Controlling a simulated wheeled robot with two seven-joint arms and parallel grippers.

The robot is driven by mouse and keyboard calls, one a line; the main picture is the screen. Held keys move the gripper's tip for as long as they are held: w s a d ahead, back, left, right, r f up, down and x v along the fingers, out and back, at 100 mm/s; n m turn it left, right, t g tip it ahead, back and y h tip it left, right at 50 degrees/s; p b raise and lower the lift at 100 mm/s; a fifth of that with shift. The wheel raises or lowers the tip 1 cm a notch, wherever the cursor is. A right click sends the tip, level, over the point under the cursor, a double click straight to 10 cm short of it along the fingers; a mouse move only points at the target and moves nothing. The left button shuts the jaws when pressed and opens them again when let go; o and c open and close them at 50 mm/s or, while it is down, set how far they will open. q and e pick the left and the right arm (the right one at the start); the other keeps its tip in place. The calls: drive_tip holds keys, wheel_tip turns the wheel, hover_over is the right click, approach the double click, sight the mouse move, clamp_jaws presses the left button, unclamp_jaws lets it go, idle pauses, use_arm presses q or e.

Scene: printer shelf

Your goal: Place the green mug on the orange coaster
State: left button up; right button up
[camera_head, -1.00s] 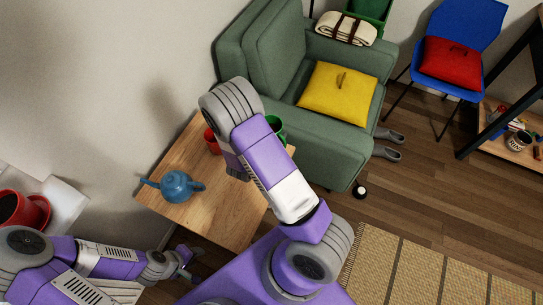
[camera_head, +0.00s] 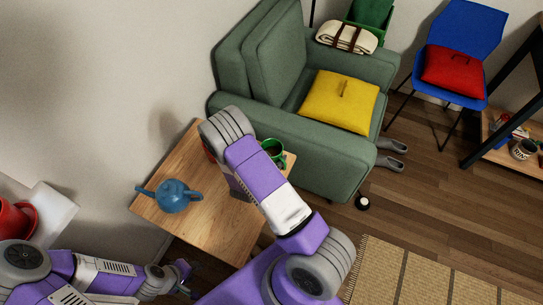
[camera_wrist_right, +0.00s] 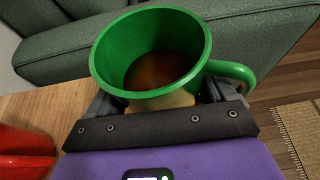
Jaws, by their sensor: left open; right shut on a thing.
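The green mug (camera_head: 273,150) shows in the head view near the table's far right corner, partly behind my right arm. In the right wrist view the mug (camera_wrist_right: 150,50) is upright with brown liquid inside and its handle to the right. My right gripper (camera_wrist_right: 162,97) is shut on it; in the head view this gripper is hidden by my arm. A pale orange patch shows below the mug's rim between the fingers; I cannot tell whether it is the orange coaster. No coaster is clear in the head view. My left gripper (camera_head: 183,275) is open and empty beside the table.
A blue teapot (camera_head: 173,196) stands on the wooden table (camera_head: 215,235). A red object (camera_wrist_right: 25,150) sits left of the gripper, mostly hidden in the head view. The green armchair (camera_head: 320,165) borders the table. A larger red mug (camera_head: 14,220) stands at far left.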

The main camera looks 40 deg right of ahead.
drive_tip(key=shift+f, duration=0.15)
drive_tip(key=o, duration=1.1)
drive_tip(key=shift+r, duration=0.3)
drive_tip(key=p+v, duration=0.3)
drive_tip(key=v, duration=0.9)
drive_tip(key=shift+f, duration=0.1)
